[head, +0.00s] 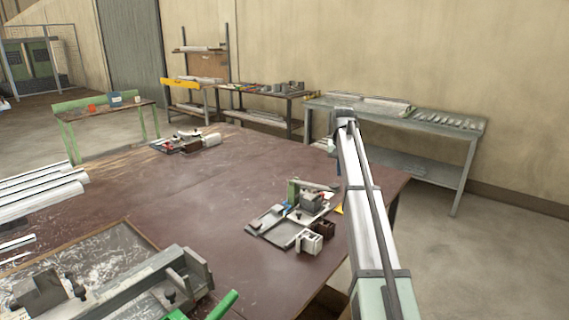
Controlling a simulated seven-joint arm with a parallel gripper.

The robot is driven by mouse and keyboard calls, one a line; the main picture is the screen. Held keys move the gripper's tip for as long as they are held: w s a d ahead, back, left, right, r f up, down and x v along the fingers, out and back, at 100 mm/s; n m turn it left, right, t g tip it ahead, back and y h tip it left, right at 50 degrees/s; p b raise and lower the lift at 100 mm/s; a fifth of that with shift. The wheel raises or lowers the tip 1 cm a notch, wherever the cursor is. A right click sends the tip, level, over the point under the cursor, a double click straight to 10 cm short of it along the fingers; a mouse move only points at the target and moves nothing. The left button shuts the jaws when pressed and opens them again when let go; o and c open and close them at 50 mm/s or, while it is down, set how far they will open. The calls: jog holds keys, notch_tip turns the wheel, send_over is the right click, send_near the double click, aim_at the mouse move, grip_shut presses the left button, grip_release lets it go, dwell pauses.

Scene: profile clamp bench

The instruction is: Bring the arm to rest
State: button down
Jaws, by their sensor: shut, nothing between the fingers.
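My arm (369,215) rises from the lower right edge to a bend (345,115) near the top of the picture. Beyond the bend it is hidden behind its own links, and I cannot make out my gripper or its fingertips. The arm stands over the right side of the brown bench (215,200), just right of a clamp fixture (275,229). I cannot tell whether any part of the arm touches the fixture.
Another clamp fixture (185,142) sits at the bench's far left. A larger metal fixture (150,285) and pale profiles (40,195) lie at the near left. A grey side table (400,115) stands behind the arm. The bench middle is clear.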

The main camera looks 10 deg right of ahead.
jog(key=s+d+f+m+g+h, duration=0.1)
jog(key=s+d+f+h, duration=0.1)
jog(key=s+d+f, duration=0.7)
jog(key=s+d+f+m+g+h, duration=0.1)
jog(key=s+d+f+g+h, duration=0.25)
jog(key=f, duration=1.05)
jog(key=s+d+f+m+t+h, duration=0.1)
jog(key=s+d+f+m, duration=0.1)
jog(key=s+d+f, duration=0.6)
jog(key=s+a+f+n+g+y, duration=0.1)
jog(key=s+a+f+n, duration=0.1)
jog(key=s+a+f, duration=0.55)
jog(key=s+a+f+n+y, duration=0.1)
jog(key=s+a+f, duration=0.4)
jog(key=f, duration=0.5)
jog(key=s+a+f+n+g+y, duration=0.1)
jog(key=s+a+f+n+y, duration=0.1)
jog(key=s+a+f, duration=0.55)
jog(key=s+a+f+g+y, duration=0.1)
jog(key=s+a+f, duration=0.1)
jog(key=s+a, duration=0.3)
jog(key=s+a+f+n+g+y, duration=0.1)
jog(key=s+a+f, duration=0.2)
jog(key=s, duration=1)
jog(key=s+a+f+n+g+y, duration=0.1)
jog(key=s+a+f, duration=0.2)
jog(key=s+a, duration=0.4)
jog(key=shift+s+f, duration=0.2)
jog(key=shift+s, duration=0.9)
